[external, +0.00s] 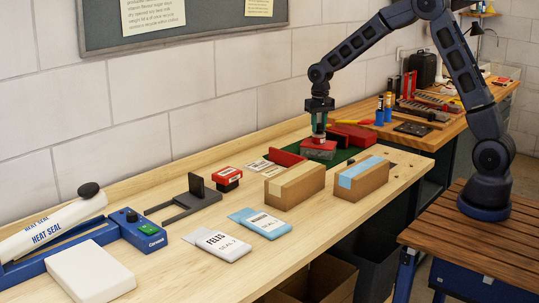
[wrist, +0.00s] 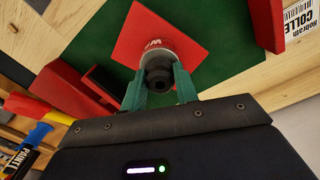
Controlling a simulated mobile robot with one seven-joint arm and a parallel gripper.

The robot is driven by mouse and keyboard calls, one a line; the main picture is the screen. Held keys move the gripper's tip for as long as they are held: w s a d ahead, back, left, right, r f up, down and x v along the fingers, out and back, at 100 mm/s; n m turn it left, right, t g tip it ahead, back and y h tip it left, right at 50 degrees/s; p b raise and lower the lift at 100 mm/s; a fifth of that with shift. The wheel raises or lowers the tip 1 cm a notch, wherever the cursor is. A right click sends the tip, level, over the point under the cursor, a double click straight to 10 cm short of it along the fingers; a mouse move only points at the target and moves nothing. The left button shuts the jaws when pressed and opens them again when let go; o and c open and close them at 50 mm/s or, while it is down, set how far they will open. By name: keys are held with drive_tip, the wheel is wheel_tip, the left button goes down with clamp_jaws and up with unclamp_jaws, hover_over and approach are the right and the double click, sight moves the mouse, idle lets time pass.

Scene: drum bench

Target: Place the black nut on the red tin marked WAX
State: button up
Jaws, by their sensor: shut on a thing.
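The red tin (external: 320,152) sits on the green mat. In the wrist view its red square top (wrist: 138,28) shows part of a white marking, with a W readable. My gripper (external: 319,134) points down directly above the tin. In the wrist view, its green fingers are shut on the black nut (wrist: 157,80), over the edge of the tin top. A pale round piece (wrist: 160,48) shows around the nut's far end, against the tin. I cannot tell whether the nut touches the tin. The fingers hide the nut in the external view.
A green mat (wrist: 92,38) lies under the tin. Red blocks (external: 352,134) stand close behind and beside it. Two cardboard boxes (external: 296,186) stand in front. A red-and-black stamp (external: 227,178) and a dark fork-shaped stand (external: 190,203) are to the left.

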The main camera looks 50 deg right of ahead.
drive_tip(key=shift+f, duration=0.1)
drive_tip(key=o, duration=0.9)
drive_tip(key=shift+o, duration=0.2)
